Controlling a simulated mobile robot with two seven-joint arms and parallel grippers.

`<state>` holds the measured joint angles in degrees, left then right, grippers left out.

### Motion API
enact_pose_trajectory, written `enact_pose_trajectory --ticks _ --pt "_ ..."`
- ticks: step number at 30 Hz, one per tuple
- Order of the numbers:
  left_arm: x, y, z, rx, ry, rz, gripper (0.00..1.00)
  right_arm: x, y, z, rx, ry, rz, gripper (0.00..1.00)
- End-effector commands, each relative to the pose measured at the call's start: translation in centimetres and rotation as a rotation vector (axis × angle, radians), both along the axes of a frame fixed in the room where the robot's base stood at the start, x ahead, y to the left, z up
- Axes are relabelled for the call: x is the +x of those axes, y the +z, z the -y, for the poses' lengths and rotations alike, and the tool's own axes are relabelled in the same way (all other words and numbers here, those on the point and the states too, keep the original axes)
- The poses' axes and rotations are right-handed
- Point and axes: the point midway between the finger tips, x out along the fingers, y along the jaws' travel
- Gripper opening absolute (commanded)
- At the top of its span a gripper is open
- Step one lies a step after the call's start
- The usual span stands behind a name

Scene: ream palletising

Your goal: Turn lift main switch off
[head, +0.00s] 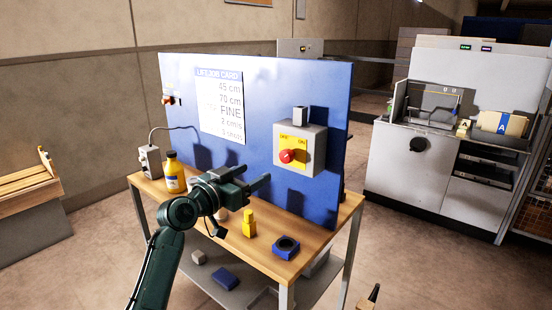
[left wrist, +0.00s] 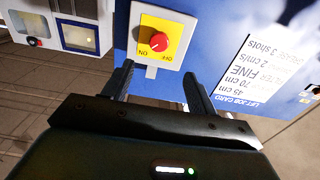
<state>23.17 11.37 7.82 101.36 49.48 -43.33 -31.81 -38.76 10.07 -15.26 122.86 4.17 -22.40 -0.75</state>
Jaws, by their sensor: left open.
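The lift main switch is a red knob (head: 287,156) on a yellow plate, on the front of a grey box (head: 313,150) fixed to the blue panel. In the left wrist view the picture is upside down, and the red knob (left wrist: 158,41) with its ON and OFF labels shows beyond the fingers. Which label the knob points to is too small to tell surely. My left gripper (head: 256,177) is open and empty, in front of the panel, below and left of the knob, apart from it. Its two fingers (left wrist: 158,72) are spread to either side of the knob's line. My right gripper is out of view.
The wooden bench (head: 300,262) below holds a yellow bottle (head: 174,172), a small yellow object (head: 249,224) and a blue block with a dark ring (head: 286,247). A job card (head: 220,105) hangs on the blue panel (head: 265,80). A large grey machine (head: 425,165) stands at right.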

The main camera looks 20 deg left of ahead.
Motion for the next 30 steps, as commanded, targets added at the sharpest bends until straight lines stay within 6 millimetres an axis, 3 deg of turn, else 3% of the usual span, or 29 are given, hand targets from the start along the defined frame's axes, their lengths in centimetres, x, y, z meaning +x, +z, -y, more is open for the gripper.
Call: enact_pose_trajectory --ticks 18,30 --pt "9.9 0.0 3.7 -0.001 0.0 -0.001 0.58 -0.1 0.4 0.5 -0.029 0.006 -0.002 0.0" --pt "11.8 -0.1 4.4 0.002 0.0 -0.002 0.58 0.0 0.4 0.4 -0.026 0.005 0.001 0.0"
